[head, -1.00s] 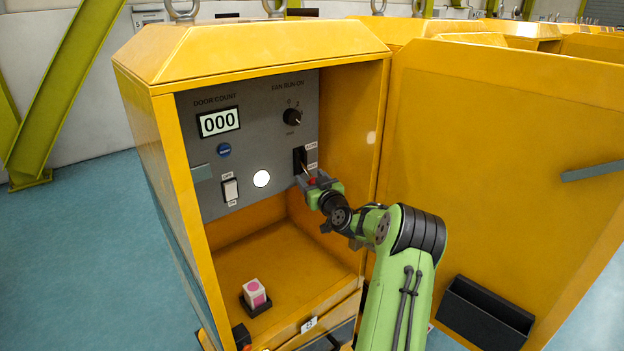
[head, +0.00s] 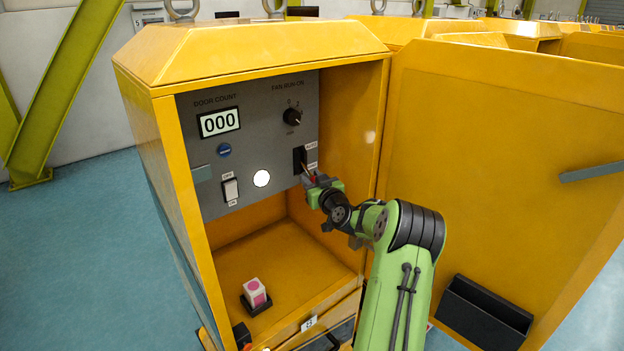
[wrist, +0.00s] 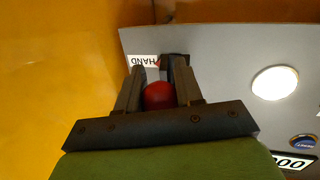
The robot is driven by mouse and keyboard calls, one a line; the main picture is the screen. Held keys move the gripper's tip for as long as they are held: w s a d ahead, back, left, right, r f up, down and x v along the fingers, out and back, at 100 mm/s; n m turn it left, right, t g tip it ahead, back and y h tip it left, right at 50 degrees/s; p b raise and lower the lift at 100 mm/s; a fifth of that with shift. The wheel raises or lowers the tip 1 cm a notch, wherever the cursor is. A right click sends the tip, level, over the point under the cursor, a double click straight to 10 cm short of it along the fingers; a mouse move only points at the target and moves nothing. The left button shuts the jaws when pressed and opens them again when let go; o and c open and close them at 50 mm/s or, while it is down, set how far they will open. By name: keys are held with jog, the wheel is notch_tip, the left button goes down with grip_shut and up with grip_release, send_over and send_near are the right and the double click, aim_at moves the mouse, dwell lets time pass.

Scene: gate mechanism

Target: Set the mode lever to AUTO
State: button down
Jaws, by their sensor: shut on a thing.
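The mode lever sits in a dark slot (head: 299,158) at the right of the grey panel inside the yellow cabinet. The AUTO label (head: 311,147) is by the slot's top and the HAND label (head: 311,165) by its lower end. The lever slopes out and down toward the HAND end. My gripper (head: 309,180) is shut on its red knob, which shows between the fingers in the wrist view (wrist: 158,96). The HAND label (wrist: 142,61) shows just beyond the fingertips there; AUTO cannot be seen in that view.
Left of the lever are a round white lamp (head: 262,178) and a rocker switch (head: 230,189). A rotary knob (head: 292,117) is above. The cabinet's right wall and open yellow door (head: 490,170) are close to my arm. A pink-marked block (head: 255,291) stands on the cabinet floor.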

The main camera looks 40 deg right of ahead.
jog(key=r+g+p, duration=0.1)
jog(key=p, duration=0.1)
jog(key=s+r+g+y+p, duration=0.1)
jog(key=g+p, duration=0.1)
jog(key=p, duration=0.1)
jog(key=shift+r+n+g, duration=0.25)
jog(key=shift+n+g, duration=0.05)
jog(key=shift+n, duration=0.1)
notch_tip(320, 180, up, 2)
jog(key=g+y+p, duration=0.1)
jog(key=g+p, duration=0.2)
jog(key=p, duration=0.3)
jog(key=shift+s+a+n, duration=0.1)
jog(key=shift+s+n, duration=0.05)
jog(key=shift+n, duration=0.15)
jog(key=r+g+p, duration=0.1)
jog(key=g+p, duration=0.1)
jog(key=p, duration=0.2)
jog(key=shift+r+y+p, duration=0.1)
jog(key=shift+y+p, duration=0.2)
jog(key=shift+p, duration=0.1)
jog(key=g+p, duration=0.2)
jog(key=p, duration=0.1)
jog(key=shift+r+n+p, duration=0.2)
jog(key=shift+n+p, duration=0.1)
jog(key=shift+p, duration=0.1)
jog(key=c, duration=0.8)
grip_release()
jog(key=shift+f, duration=0.1)
jog(key=shift+o, duration=0.2)
